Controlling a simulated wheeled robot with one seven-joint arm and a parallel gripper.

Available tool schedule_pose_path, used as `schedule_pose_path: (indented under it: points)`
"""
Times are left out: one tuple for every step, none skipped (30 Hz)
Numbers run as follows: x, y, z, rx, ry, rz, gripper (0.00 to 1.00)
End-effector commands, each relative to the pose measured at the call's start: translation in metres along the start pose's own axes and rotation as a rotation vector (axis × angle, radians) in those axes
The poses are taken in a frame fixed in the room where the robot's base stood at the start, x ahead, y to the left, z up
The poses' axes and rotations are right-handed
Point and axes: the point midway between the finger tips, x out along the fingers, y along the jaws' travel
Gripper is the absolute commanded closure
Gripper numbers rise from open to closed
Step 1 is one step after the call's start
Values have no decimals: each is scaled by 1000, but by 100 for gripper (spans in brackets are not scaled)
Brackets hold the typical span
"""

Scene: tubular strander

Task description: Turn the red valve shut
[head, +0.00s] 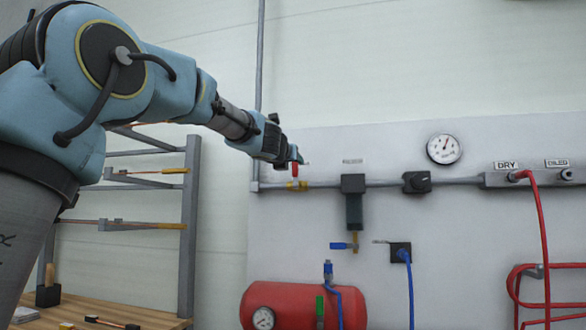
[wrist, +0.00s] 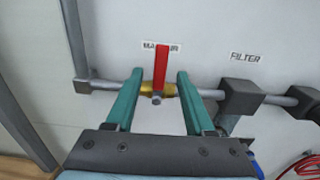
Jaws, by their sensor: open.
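The red valve is a flat red lever (wrist: 161,66) on a brass body (wrist: 150,89) in the horizontal grey pipe. In the wrist view the lever points up from its bolt, across the line of the pipe. It also shows small in the head view (head: 294,171), partly behind my gripper. My gripper (wrist: 160,74) is open, with one green finger on each side of the lever and a gap on both sides. In the head view my gripper (head: 293,156) is at the valve, at the left end of the panel pipe. Contact with the lever cannot be told.
A dark filter (head: 354,200) hangs from the pipe right of the valve, with a regulator knob (head: 416,182) and gauge (head: 444,149) beyond. A red tank (head: 300,306) is below. A vertical pipe (wrist: 73,40) and a grey rack (head: 189,225) stand to the left.

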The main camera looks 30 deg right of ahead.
Motion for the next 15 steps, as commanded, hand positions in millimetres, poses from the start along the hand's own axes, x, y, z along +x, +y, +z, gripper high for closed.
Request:
schedule_pose_path:
  points:
    - [-12,0,-2,2,-3,1,46]
    - [-18,1,-2,1,-2,1,46]
    - [-26,1,-2,1,-2,2,46]
    - [-31,1,-2,1,-2,2,46]
    - [-37,1,-1,1,-2,2,46]
    - [-44,1,-1,1,-2,2,46]
    - [-48,1,-2,1,-2,2,46]
    - [-53,1,-2,0,-1,2,46]
    - [-58,0,-1,0,-1,1,46]
    - [-61,1,-1,-1,0,1,46]
    - [-64,1,-1,-1,0,1,46]
    - [-68,1,-1,-1,-1,1,46]
    - [-69,1,-1,-2,0,1,46]
    - [-71,1,-1,-2,0,2,46]
    - [-72,1,-1,-2,1,2,46]
